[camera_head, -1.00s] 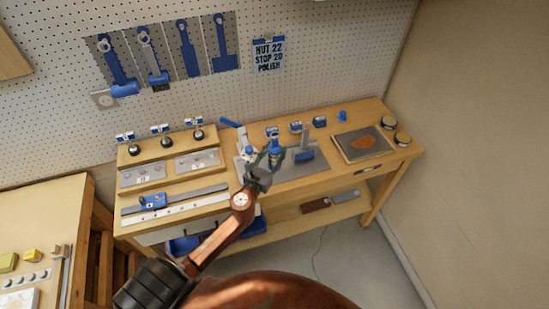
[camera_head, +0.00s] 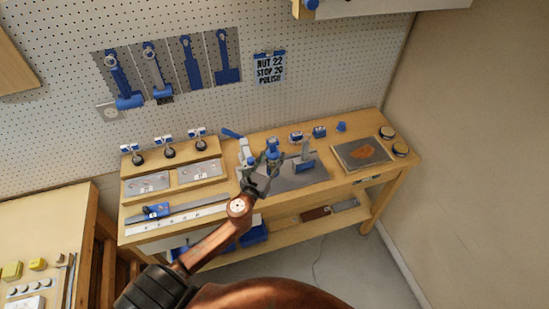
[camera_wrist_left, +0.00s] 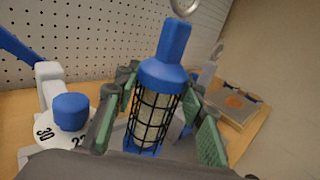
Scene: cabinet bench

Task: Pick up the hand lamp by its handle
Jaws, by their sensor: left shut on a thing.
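The hand lamp (camera_head: 272,147) has a blue body and a black wire cage around a pale tube. In the left wrist view the lamp (camera_wrist_left: 165,68) stands roughly upright, its narrow blue end up with a metal ring above and its cage toward me. My left gripper (camera_head: 265,165) is shut on it, over the bench's grey mat. Its green-padded fingers (camera_wrist_left: 165,110) are on both sides of the caged part. My right gripper is not in view.
The grey mat (camera_head: 305,181) also bears a grey upright stand with a blue part (camera_head: 305,163). A blue-levered clamp (camera_head: 243,149) stands close on the left. A tray (camera_head: 361,153) lies to the right. The pegboard (camera_head: 205,110) rises behind.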

